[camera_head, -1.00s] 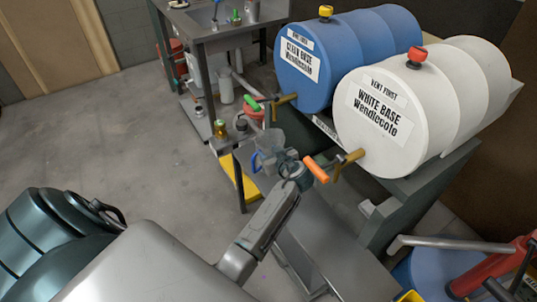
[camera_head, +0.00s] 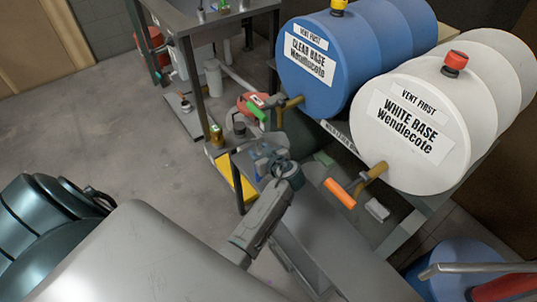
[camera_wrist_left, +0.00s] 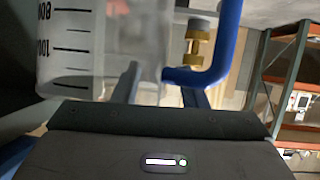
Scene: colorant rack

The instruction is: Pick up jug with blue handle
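The jug with the blue handle (camera_head: 264,152) is small and partly hidden by my left gripper in the head view. In the left wrist view the jug (camera_wrist_left: 85,45) is clear, with black graduation marks, and its blue handle (camera_wrist_left: 224,55) is on the right. My left gripper (camera_head: 262,158) is right at the jug. In the wrist view its two dark fingers appear apart, one behind the translucent jug and one below the handle. Whether they touch the jug is hard to see. My right gripper is not in view.
A blue drum (camera_head: 322,85) and a white drum (camera_head: 400,165) lie on a rack, with green and orange tap handles (camera_head: 340,193) sticking out near the gripper. A metal sink table (camera_head: 190,22) stands behind.

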